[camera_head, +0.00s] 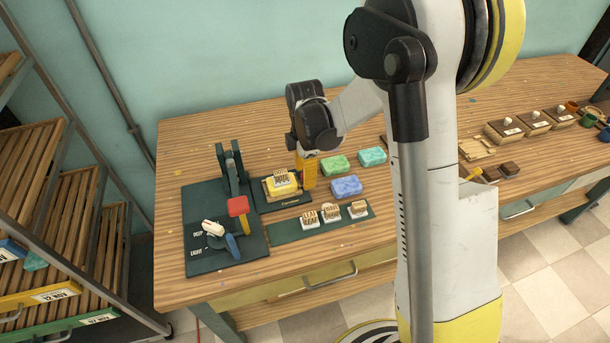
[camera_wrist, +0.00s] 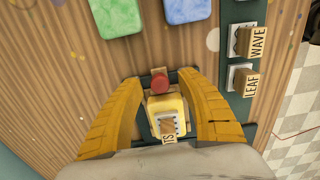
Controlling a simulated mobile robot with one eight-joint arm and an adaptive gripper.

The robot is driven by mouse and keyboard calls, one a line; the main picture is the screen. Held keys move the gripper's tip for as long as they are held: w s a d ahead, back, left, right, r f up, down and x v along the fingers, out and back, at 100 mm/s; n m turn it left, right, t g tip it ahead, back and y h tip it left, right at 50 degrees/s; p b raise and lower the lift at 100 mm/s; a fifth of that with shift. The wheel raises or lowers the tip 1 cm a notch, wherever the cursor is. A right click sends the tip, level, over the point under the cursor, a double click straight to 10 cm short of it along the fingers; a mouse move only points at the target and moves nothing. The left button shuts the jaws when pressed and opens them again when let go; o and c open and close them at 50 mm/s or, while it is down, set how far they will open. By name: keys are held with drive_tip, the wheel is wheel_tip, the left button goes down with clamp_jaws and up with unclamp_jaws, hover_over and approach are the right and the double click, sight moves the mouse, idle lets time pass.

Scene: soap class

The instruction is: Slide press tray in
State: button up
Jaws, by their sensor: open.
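The press tray (camera_head: 297,203) is a dark green plate just right of the press (camera_head: 233,170). A yellow soap bar (camera_head: 284,191) lies on it, with a stamp (camera_head: 281,178) on top. In the wrist view the soap (camera_wrist: 155,102), stamp (camera_wrist: 167,127) and a red knob (camera_wrist: 159,82) at the tray's end show. My gripper (camera_head: 308,182) is at the tray's right end. Its yellow fingers are open on either side of the knob and soap in the wrist view (camera_wrist: 161,80); I cannot tell whether they touch the tray.
The press base holds a red-ended lever (camera_head: 238,206) and a white selector (camera_head: 212,228) by depth markings. Green (camera_head: 334,166), teal (camera_head: 372,157) and blue (camera_head: 346,187) soaps lie right of my gripper. A green strip (camera_head: 285,231) with several stamps lies in front.

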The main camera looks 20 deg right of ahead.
sight(262, 194)
clamp_jaws()
drive_tip(key=a, duration=1.2)
drive_tip(key=shift+a, duration=0.2)
unclamp_jaws()
drive_tip(key=shift+a, duration=0.15)
